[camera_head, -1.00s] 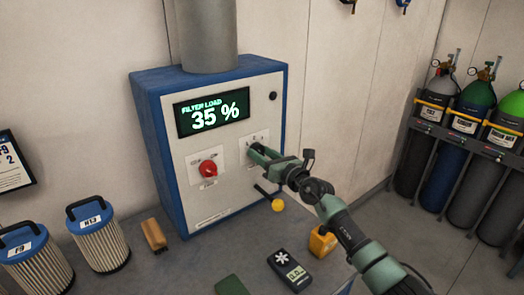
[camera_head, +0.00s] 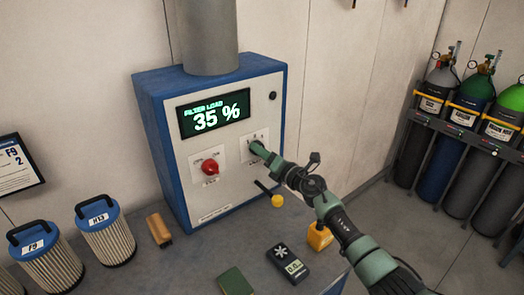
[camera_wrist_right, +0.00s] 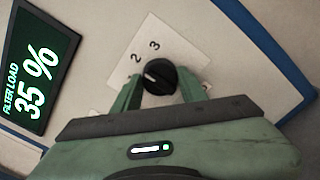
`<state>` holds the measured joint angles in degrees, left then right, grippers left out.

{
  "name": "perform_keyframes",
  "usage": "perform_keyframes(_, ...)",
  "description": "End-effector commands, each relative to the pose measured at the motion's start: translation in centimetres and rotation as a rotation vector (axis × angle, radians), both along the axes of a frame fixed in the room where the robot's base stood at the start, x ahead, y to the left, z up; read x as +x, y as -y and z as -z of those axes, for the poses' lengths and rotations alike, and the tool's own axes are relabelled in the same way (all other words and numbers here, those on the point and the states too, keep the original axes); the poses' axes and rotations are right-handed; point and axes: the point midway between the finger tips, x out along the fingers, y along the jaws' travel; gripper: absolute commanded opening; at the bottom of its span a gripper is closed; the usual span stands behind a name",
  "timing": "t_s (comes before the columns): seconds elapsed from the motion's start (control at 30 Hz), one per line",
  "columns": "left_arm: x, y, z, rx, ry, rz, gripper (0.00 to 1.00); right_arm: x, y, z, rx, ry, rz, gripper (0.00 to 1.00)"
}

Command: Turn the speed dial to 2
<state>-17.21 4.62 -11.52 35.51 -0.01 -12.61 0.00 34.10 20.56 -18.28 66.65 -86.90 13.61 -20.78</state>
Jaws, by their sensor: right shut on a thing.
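The speed dial (camera_wrist_right: 158,77) is a black round knob on a white plate marked 2 and 3 in the right wrist view. Its pale pointer mark is on the upper left of the knob, toward the 2. My right gripper (camera_wrist_right: 158,90) is shut on the dial, one green finger on each side. The blue and white filter cabinet (camera_head: 225,180) carries the dial. My left gripper is not in view.
A red rotary switch (camera_head: 210,167) is left of the dial, and a lever with a yellow knob (camera_head: 278,201) is below. The display (camera_head: 215,113) reads FILTER LOAD 35 %. Filters (camera_head: 105,235), a brush (camera_head: 159,230) and a meter (camera_head: 287,263) stand on the bench.

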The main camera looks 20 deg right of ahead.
Motion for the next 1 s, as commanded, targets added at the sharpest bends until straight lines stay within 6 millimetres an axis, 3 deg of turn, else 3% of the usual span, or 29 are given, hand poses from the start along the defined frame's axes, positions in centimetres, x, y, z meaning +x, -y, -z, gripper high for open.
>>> perform_keyframes(0.4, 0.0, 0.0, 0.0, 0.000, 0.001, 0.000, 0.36, 0.0, 0.0, 0.1, 0.005, -0.003, 0.001, 0.01)
perform_keyframes(0.43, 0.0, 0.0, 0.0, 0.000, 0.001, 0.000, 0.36, 0.0, 0.0, 0.1, 0.005, -0.003, 0.001, 0.50)
perform_keyframes(0.5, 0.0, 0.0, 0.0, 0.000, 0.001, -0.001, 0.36, 0.0, 0.0, 0.1, 0.005, -0.003, 0.001, 0.64)
perform_keyframes(0.83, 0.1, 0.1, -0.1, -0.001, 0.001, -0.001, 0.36, -0.2, 0.1, 0.0, 0.004, -0.002, 0.001, 0.64)
perform_keyframes(1.0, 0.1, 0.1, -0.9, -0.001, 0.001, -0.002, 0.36, -2.0, 0.9, 0.0, 0.001, -0.003, 0.001, 0.64)
